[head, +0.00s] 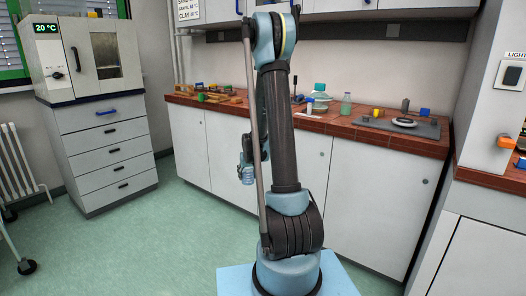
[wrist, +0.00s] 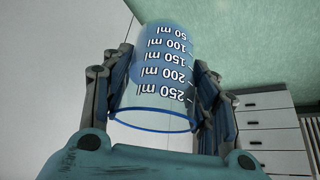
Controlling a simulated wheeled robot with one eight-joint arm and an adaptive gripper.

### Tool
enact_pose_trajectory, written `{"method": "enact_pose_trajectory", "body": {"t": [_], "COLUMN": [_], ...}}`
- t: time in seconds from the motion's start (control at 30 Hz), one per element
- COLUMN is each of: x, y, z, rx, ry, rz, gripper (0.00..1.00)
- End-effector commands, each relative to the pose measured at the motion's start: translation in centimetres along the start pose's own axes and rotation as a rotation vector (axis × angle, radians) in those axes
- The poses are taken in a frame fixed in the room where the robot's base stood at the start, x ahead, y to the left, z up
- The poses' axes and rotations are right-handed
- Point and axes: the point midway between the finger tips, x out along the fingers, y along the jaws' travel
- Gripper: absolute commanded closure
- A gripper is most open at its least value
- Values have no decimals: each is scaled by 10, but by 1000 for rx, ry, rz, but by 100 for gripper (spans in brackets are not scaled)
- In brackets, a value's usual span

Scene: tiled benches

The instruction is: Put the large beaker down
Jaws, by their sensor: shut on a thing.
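In the head view the beaker (head: 247,174) hangs from my gripper (head: 247,160), left of my arm and in front of the white cabinets, above the floor. My arm hides part of the gripper there.
The tiled bench (head: 340,124) along the back wall holds a green-capped bottle (head: 319,98), a flask (head: 346,104), a grey plate (head: 425,128) with a round dish, and wooden pieces at left. A drawer cabinet (head: 108,165) with an oven on top stands left. The green floor between is clear.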

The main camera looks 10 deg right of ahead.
Motion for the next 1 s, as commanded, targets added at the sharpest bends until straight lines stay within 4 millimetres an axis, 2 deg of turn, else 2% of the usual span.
{"method": "enact_pose_trajectory", "body": {"t": [0.17, 0.57, 0.67, 0.77, 1.0], "x": [0, -4, -16, -36, -101], "y": [2, 24, 40, 65, 145], "z": [0, -2, -6, -12, -31], "rx": [1, 27, 52, 92, 221], "ry": [0, 0, 0, 0, -1], "rz": [1, 16, 30, 53, 128], "gripper": [78, 78, 78, 78, 78]}}
